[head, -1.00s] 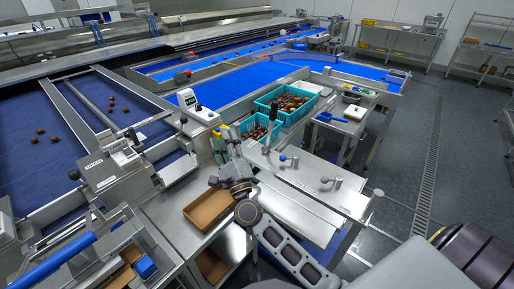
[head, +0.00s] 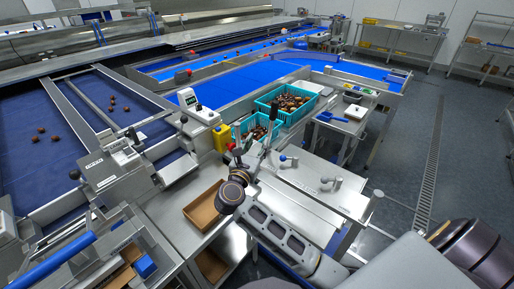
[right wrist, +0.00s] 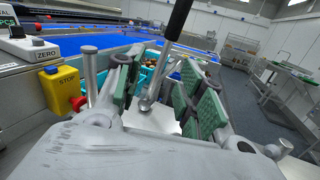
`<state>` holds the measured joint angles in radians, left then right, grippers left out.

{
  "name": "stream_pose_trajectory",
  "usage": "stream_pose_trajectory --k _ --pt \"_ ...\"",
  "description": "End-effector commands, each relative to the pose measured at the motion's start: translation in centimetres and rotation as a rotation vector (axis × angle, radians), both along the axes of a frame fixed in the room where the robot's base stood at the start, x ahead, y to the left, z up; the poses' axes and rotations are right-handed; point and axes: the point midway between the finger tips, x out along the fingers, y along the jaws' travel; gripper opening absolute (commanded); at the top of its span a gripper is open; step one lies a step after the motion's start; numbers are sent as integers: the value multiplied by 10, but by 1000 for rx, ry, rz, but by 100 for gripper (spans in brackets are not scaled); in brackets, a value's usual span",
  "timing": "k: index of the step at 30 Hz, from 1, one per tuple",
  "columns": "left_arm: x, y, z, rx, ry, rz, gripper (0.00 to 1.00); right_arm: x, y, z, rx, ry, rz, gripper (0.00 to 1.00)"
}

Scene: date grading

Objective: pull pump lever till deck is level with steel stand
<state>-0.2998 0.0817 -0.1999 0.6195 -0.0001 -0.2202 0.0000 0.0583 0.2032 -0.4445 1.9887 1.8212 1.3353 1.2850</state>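The pump lever, a steel rod with a black handle (head: 271,131), stands tilted near the teal crates in the head view. In the right wrist view its black handle (right wrist: 179,18) rises at top centre and its rod runs down between my fingers. My right gripper (head: 243,157) is at the lever, beside its lower part. Its green-padded fingers (right wrist: 163,95) are apart on either side of the rod, with no clear contact. The steel stand (head: 340,123) carries a blue scoop and a small box. The deck under the crates is mostly hidden. My left gripper is out of view.
Two teal crates of dates (head: 262,103) are behind the lever. A yellow stop-button box (head: 222,137) stands close on the left. A steel bench with small knobs (head: 330,184) lies right of my gripper. A cardboard tray (head: 203,208) sits front left. Floor at right is clear.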

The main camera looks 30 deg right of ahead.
Motion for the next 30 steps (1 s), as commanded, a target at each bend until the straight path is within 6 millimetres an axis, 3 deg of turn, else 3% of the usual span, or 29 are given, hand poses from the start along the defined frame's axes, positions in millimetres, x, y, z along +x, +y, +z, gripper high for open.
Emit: stream_pose_trajectory --k 6,19,30 --pt "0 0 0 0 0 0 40 -4 -4 -10 76 5 -41 39" --pt "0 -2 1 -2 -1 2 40 -3 -5 -11 79 6 -43 39" --pt "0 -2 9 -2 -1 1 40 13 -25 -9 74 4 -44 39"
